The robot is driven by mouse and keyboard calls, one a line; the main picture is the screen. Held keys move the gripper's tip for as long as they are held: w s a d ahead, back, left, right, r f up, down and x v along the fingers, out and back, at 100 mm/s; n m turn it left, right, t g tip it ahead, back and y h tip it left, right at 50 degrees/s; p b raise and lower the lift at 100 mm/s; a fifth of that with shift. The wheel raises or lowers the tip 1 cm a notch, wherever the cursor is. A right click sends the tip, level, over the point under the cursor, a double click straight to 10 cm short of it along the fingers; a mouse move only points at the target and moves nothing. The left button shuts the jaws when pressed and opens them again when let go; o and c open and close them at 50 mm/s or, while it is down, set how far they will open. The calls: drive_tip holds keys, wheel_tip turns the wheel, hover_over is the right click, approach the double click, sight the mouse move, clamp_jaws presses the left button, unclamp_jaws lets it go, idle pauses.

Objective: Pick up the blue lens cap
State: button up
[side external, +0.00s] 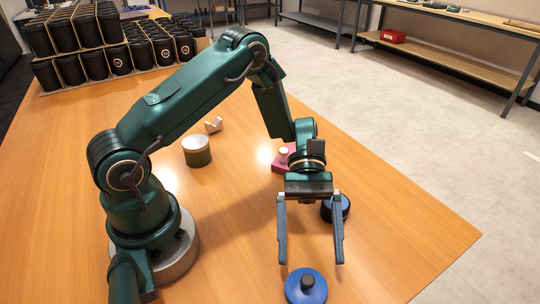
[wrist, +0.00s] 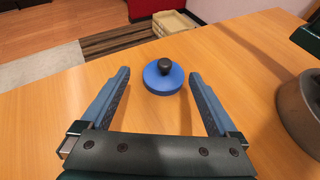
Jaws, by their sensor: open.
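The blue lens cap (side external: 305,289) is a flat blue disc with a dark knob on top. It lies on the wooden table near the front edge of the side external view. In the wrist view the lens cap (wrist: 164,78) sits upright just beyond the fingertips, roughly centred between them. My gripper (side external: 311,262) is open and empty, with its fingers pointing down, above and behind the cap in the side external view. It also shows in the wrist view (wrist: 158,76). Nothing hides the cap.
A dark round part with a blue edge (side external: 337,208) stands close behind my right finger. Several black cups (side external: 120,60) fill the back left. Table around the cap is clear.

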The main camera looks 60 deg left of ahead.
sight(307, 283)
drive_tip(key=shift+s+d+f, duration=0.1)
drive_tip(key=shift+s+f, duration=0.35)
drive_tip(key=shift+f, duration=0.1)
drive_tip(key=shift+x, duration=2.35)
drive_tip(key=c, duration=1)
